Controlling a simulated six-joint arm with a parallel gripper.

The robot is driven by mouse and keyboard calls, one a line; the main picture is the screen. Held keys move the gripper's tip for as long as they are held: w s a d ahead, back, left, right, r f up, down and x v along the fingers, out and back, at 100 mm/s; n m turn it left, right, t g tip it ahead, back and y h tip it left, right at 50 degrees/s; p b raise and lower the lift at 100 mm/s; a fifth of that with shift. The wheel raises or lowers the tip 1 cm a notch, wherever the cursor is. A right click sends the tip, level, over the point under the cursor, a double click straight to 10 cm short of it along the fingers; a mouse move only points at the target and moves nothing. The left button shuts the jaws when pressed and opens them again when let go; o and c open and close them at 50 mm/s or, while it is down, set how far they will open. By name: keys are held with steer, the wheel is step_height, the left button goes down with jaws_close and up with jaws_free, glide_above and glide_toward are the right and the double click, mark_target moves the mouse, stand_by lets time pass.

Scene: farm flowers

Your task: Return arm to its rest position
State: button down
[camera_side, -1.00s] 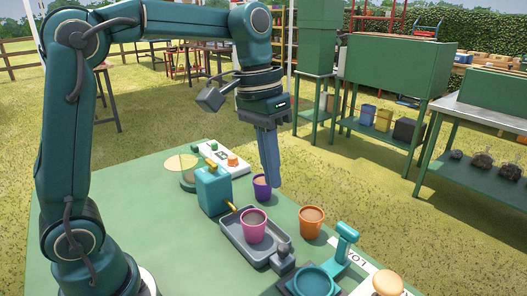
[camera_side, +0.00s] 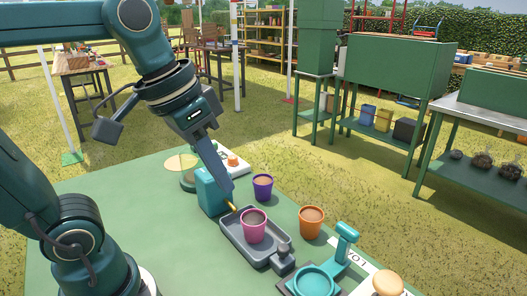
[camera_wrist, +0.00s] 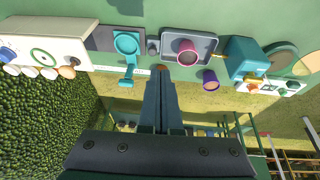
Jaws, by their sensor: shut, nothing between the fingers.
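My gripper (camera_side: 229,196) is shut and empty, tilted with its fingertips down and to the right. In the side view its tips overlap the teal dispenser (camera_side: 209,192); I cannot tell the exact gap. In the wrist view the shut fingers (camera_wrist: 160,82) point toward the table's pots, apart from them. A pink pot (camera_side: 253,228) stands in the grey tray (camera_side: 236,245). A purple pot (camera_side: 262,189) and an orange pot (camera_side: 311,222) stand upright on the green table (camera_side: 130,215). The orange pot is mostly hidden by the fingertips in the wrist view.
A teal ring stand (camera_side: 316,281) and a wooden knob (camera_side: 388,283) are at the table's front right. A white box with an orange button (camera_side: 233,161) is at the back. Green cabinets (camera_side: 395,75) stand beyond the table. The table's left part is clear.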

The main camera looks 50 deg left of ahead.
steer(key=s+a+f+t, duration=0.1)
steer(key=s+f, duration=0.2)
steer(key=f, duration=0.2)
steer(key=shift+s+f+y, duration=0.3)
steer(key=shift+y, duration=0.1)
stand_by(0.5)
